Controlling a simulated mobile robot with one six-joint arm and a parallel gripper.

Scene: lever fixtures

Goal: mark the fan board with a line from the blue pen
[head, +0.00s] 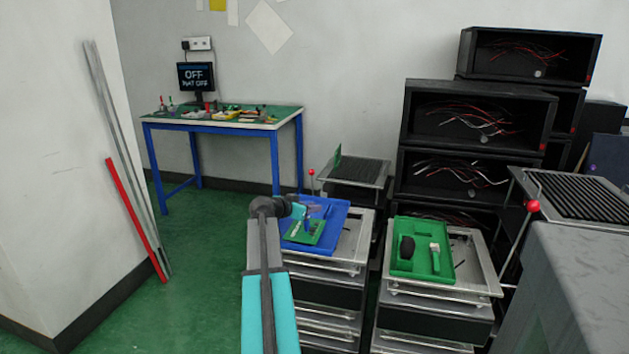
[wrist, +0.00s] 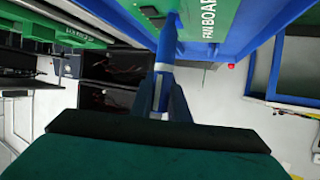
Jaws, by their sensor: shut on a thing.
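In the wrist view my gripper (wrist: 161,92) is shut on the blue pen (wrist: 166,50), whose blue end points up the picture. The fan board (wrist: 198,22), green with a white "FAN BOARD" label, is at the top, close beside the pen's far end. I cannot tell whether the pen touches it, and no line shows on the visible part. In the head view my gripper (head: 307,209) is over the blue tray (head: 335,213), where a small green board (head: 302,233) lies. The pen is too small to make out there.
A green tray (head: 421,272) with a black item and a white item sits on the fixture to the right. Red-knobbed levers (head: 533,206) stand beside fixtures. Black boxes with wires (head: 478,115) are stacked behind. A blue-legged workbench (head: 222,120) stands at the back left; green floor is clear.

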